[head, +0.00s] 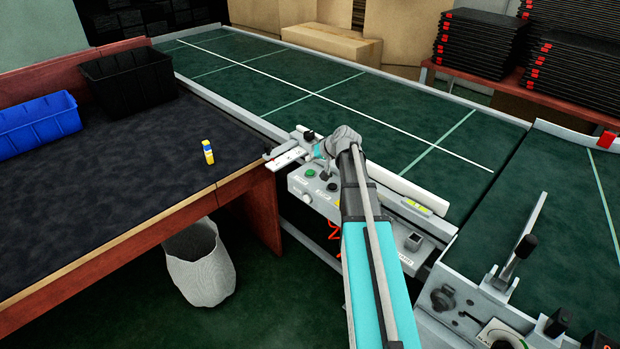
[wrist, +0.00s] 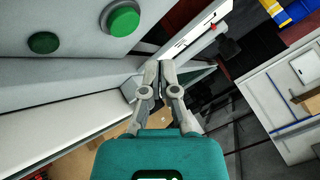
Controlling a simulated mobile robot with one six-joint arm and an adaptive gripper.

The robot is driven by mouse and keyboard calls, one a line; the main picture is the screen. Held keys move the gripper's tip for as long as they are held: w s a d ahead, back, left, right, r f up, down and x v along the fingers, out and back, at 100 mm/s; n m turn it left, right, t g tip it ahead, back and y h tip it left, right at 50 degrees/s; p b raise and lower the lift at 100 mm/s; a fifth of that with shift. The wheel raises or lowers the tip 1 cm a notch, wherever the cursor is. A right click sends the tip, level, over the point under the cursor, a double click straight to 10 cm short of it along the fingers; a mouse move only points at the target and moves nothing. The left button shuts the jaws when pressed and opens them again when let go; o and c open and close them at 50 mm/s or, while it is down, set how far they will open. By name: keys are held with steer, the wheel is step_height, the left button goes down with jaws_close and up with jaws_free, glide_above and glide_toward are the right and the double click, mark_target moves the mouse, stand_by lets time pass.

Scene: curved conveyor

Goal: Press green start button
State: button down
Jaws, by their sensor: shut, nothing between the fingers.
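The bright green button (head: 310,172) sits on the grey control box (head: 297,186) at the conveyor's near side. It also shows large near the top of the wrist view (wrist: 124,19). A darker green button (head: 332,187) sits beside it on the same box and shows at the upper left of the wrist view (wrist: 44,42). My gripper (head: 318,152) is shut and empty, near the top edge of the box. In the wrist view its fingertips (wrist: 159,66) are together, below and right of the bright green button and apart from it. My arm hides part of the box.
A pale button (head: 307,198) is lower on the box. The dark table (head: 110,190) at left holds a blue bin (head: 38,128), a black bin (head: 128,82) and a small yellow item (head: 208,152). The green conveyor (head: 330,105) lies beyond. A wastebasket (head: 198,265) stands below.

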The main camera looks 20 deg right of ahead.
mark_target(307, 171)
steer(key=shift+f+b, duration=1.1)
steer(key=shift+f, duration=0.3)
steer(key=shift+f+b, duration=0.85)
stand_by(1.5)
steer(key=shift+r, duration=0.15)
steer(key=shift+r+p, duration=0.75)
steer(key=shift+p, duration=0.15)
steer(key=shift+r+p, duration=2.5)
